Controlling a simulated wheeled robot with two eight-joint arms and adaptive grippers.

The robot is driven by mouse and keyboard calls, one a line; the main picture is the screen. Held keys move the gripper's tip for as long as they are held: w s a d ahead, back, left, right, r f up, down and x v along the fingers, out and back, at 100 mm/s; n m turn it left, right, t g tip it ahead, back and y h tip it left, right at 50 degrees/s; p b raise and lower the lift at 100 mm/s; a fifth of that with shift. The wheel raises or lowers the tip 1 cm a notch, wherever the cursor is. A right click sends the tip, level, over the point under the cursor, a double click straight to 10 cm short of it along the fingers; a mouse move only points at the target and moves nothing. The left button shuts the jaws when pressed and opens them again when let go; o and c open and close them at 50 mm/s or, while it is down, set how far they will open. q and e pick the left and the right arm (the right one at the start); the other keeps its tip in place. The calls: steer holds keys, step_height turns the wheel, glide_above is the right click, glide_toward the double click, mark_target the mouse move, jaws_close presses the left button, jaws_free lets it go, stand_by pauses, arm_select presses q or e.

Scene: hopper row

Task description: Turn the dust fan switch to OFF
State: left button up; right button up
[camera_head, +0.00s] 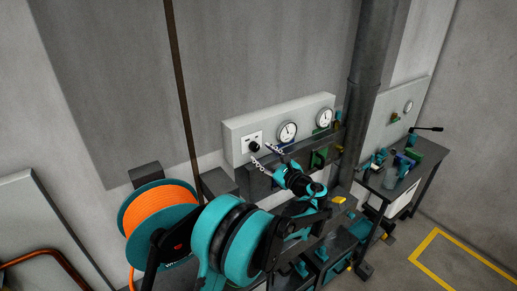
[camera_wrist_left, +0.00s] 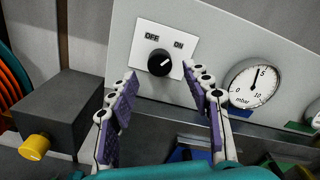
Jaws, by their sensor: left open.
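The dust fan switch is a round black knob (camera_wrist_left: 160,63) on a white plate marked OFF at upper left and ON at upper right. Its white mark points up and right, toward ON. In the head view the knob (camera_head: 254,146) sits at the left end of a pale panel (camera_head: 285,118). My left gripper (camera_wrist_left: 160,80) is open in front of the plate. Its purple-padded fingers stand to the left and right below the knob, apart from it as far as I can see. In the head view the left gripper (camera_head: 261,156) is near the plate. My right gripper is not in view.
A mbar gauge (camera_wrist_left: 254,83) is right of the switch plate. A dark box with a yellow knob (camera_wrist_left: 34,147) stands to the left. An orange hose reel (camera_head: 158,214) is at the left, a pipe (camera_head: 371,60) and side table (camera_head: 405,185) at the right.

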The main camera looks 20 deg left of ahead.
mark_target(257, 148)
arm_select(q)
steer(key=shift+x, duration=1.75)
jaws_close()
steer(key=shift+n, duration=0.3)
steer(key=n+b, duration=0.1)
steer(key=n, duration=0.1)
steer(key=shift+n+b, duration=0.3)
steer(key=n+b, duration=0.1)
steer(key=n, duration=0.2)
steer(key=shift+n, duration=0.3)
steer(key=n+b, duration=0.1)
steer(key=n, duration=0.2)
steer(key=shift+n, duration=0.3)
steer(key=shift+n+b, duration=0.5)
steer(key=shift+n, duration=1.4)
